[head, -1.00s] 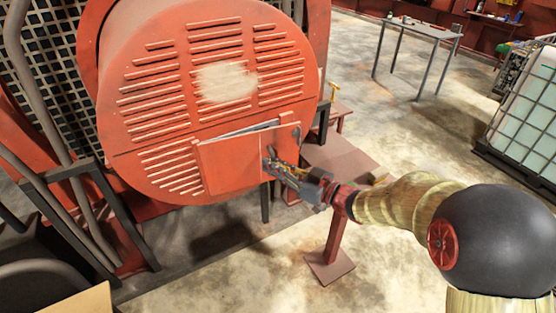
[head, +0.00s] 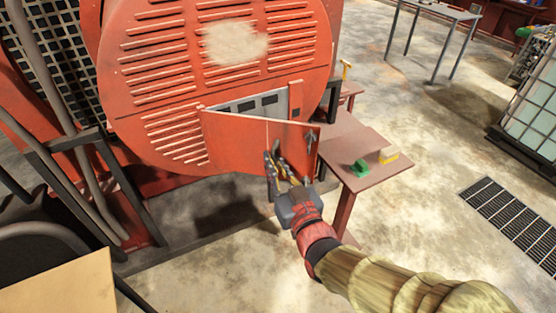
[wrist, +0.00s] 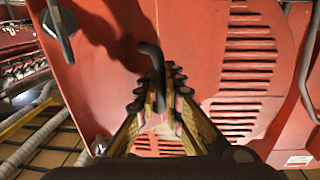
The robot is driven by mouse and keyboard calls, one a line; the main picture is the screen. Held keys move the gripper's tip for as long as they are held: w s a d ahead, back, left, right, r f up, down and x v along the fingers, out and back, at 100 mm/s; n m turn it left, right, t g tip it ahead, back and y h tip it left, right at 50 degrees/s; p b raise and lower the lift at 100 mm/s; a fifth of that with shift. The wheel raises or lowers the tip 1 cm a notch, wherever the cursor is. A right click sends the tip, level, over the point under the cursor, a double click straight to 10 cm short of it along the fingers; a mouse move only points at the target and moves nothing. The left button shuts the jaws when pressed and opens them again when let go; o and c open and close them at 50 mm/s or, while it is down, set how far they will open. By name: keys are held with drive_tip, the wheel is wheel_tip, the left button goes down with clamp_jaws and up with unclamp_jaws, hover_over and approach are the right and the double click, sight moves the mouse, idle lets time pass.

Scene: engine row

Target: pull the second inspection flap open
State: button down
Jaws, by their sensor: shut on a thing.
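The red inspection flap (head: 240,145) on the round red louvred housing (head: 165,80) stands swung outward, hinged at its left side. A pale opening (head: 262,105) with dark slots shows above and behind it. My gripper (head: 278,168) is at the flap's right part, in front of its face. In the wrist view my gripper (wrist: 165,95) is shut on a dark bent handle (wrist: 153,62) that stands out from the red flap face. A dark latch (head: 310,142) sits near the flap's right edge; a dark knob with a lever shows at the upper left of the wrist view.
Dark pipes and a frame (head: 110,185) are at left. A floor grate (head: 512,212) and open concrete floor lie to the right.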

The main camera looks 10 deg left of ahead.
drive_tip(key=s+a+m+t+h+p, duration=0.1)
drive_tip(key=s+a+m+h+p, duration=0.6)
drive_tip(key=s+a+m+h, duration=0.3)
drive_tip(key=shift+s+a+m+t+h+p, duration=0.35)
drive_tip(key=shift+s+a+h, duration=1.8)
drive_tip(key=shift+a+h, duration=1.15)
drive_tip(key=shift+a+r, duration=0.1)
drive_tip(key=shift+a, duration=0.15)
drive_tip(key=c, duration=2.2)
unclamp_jaws()
